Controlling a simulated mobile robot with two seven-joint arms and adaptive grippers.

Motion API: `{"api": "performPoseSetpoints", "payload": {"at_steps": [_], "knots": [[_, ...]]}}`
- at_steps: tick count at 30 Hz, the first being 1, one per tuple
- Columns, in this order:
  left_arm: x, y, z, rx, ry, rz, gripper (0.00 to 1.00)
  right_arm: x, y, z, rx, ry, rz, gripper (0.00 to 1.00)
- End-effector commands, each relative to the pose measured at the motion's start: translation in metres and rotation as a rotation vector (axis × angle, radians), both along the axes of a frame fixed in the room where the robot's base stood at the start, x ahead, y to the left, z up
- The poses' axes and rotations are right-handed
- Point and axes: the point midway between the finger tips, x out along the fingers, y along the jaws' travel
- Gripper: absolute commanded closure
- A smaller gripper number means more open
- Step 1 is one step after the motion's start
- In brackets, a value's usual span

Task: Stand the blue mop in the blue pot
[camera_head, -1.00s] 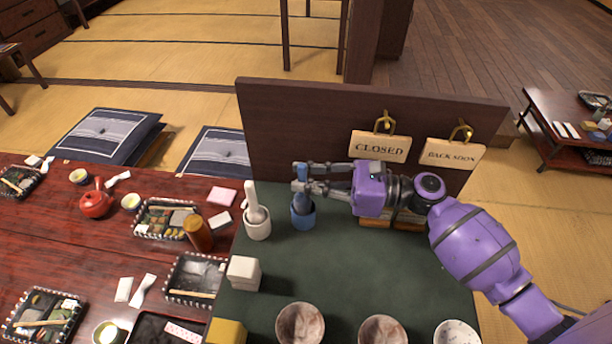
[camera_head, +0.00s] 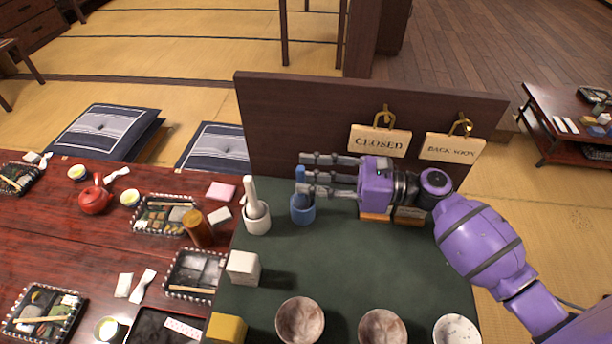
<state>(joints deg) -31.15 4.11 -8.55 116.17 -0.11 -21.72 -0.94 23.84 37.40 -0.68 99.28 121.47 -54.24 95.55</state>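The blue pot (camera_head: 303,214) stands on the dark green table top (camera_head: 340,262), beside a white pot. The blue mop (camera_head: 299,181) stands in the blue pot, its handle rising above the rim. My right gripper (camera_head: 302,174) comes in from the right at the height of the handle. Its fingers are spread apart, and the handle shows beside and between the fingertips. I cannot tell if a finger touches it. The mop's lower end is hidden inside the pot. My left gripper is not in view.
A white pot (camera_head: 257,222) with a white mop (camera_head: 250,193) stands just left. A dark panel (camera_head: 290,115) with hanging signs (camera_head: 380,140) rises behind. A white block (camera_head: 243,267), a yellow block (camera_head: 226,328) and bowls (camera_head: 300,319) stand nearer. The middle of the green top is clear.

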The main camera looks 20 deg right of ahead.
Motion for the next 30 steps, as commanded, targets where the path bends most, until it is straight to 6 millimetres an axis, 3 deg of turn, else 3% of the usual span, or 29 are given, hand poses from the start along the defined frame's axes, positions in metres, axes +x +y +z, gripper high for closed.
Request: {"api": "performPoseSetpoints", "payload": {"at_steps": [9, 15, 30], "knots": [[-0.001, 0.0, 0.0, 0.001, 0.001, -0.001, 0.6, -0.026, -0.062, 0.0, -0.004, 0.001, -0.003, 0.66], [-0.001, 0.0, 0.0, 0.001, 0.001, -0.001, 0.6, -0.038, -0.089, 0.002, -0.001, -0.001, -0.003, 0.66], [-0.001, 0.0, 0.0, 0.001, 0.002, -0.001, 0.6, -0.042, -0.098, 0.003, -0.001, -0.002, 0.0, 0.66]]}}
